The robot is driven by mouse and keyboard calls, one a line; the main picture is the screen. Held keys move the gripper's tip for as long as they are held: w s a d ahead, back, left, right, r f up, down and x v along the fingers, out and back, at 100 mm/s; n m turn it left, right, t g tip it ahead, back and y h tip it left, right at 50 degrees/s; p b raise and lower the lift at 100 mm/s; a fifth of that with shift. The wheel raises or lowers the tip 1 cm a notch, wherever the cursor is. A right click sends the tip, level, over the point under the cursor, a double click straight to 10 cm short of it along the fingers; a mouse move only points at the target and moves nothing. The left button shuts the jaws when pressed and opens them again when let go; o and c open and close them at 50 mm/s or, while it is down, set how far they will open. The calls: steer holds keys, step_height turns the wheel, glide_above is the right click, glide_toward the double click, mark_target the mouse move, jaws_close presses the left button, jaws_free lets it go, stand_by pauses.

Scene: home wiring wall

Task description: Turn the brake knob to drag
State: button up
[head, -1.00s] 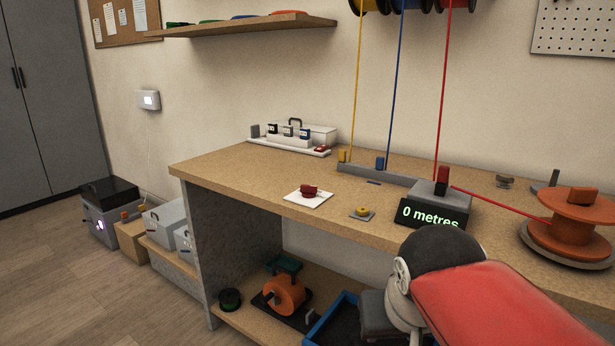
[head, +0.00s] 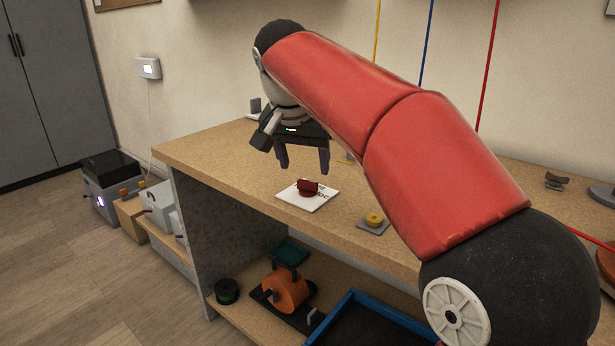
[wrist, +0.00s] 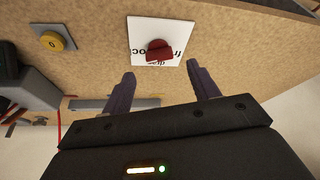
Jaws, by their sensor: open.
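The brake knob (head: 307,187) is dark red and sits on a white square plate (head: 296,201) near the front edge of the bench. The wrist view shows the knob (wrist: 159,50) with black lettering around it on the plate (wrist: 143,27), partly covered by the knob. The lettering is only partly readable. My gripper (head: 303,172) is open and empty, fingers pointing down, above and slightly behind the knob. In the wrist view, the fingertips of my gripper (wrist: 162,76) stand apart, with the knob beyond them, between their lines and untouched.
A yellow button (head: 374,218) on a grey plate lies to the right of the knob. Yellow, blue and red wires hang behind my arm. The shelf below the bench holds an orange spool (head: 287,290) and a blue tray (head: 345,299). The bench left of the knob is clear.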

mark_target(308, 181)
steer(key=x, duration=0.4)
steer(key=shift+w+f+b, duration=0.15)
steer(key=shift+f+b, duration=0.25)
steer(key=shift+c, duration=0.3)
steer(key=c, duration=0.9)
steer(key=shift+c, duration=0.2)
